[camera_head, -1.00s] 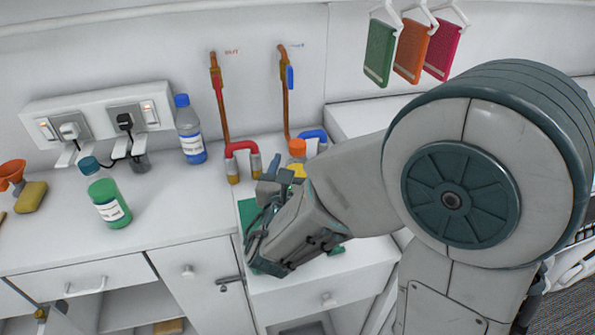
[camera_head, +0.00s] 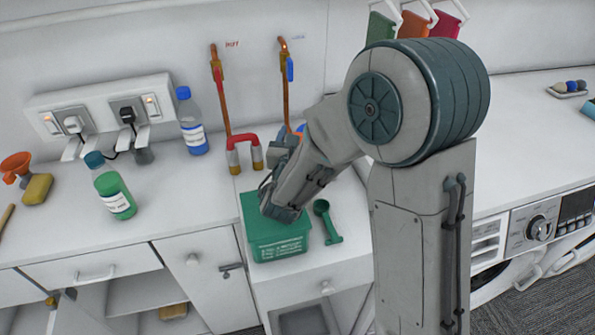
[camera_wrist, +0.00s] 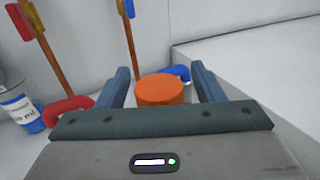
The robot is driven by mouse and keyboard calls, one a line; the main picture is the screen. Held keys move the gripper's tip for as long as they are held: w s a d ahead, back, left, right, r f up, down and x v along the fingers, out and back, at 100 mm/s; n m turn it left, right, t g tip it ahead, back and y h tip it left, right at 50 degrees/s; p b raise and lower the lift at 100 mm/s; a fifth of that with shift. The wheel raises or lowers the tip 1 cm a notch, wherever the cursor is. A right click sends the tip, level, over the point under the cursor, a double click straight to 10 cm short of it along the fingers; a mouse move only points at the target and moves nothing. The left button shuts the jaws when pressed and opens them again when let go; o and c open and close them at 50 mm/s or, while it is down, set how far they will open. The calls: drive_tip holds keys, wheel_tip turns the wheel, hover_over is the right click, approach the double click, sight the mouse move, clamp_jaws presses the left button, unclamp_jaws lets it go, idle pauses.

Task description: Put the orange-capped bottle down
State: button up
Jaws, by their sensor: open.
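The orange-capped bottle shows in the wrist view as a round orange cap (camera_wrist: 160,90) between the two blue fingers of my gripper (camera_wrist: 163,78). The fingers are open, one on each side of the cap. The bottle's body is hidden below the gripper. In the head view my gripper (camera_head: 279,158) is over the counter near the wall pipes, and my arm hides most or all of the bottle. I cannot tell from these views what the bottle's base rests on.
A green box (camera_head: 278,248) and a green scoop (camera_head: 327,222) lie in front of my gripper. A red pipe bend (camera_head: 243,143) stands close on its left. A blue-capped bottle (camera_head: 193,122) and a green bottle (camera_head: 112,187) stand further left.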

drive_tip(key=shift+c, duration=0.3)
clamp_jaws()
drive_tip(key=shift+r, duration=0.2)
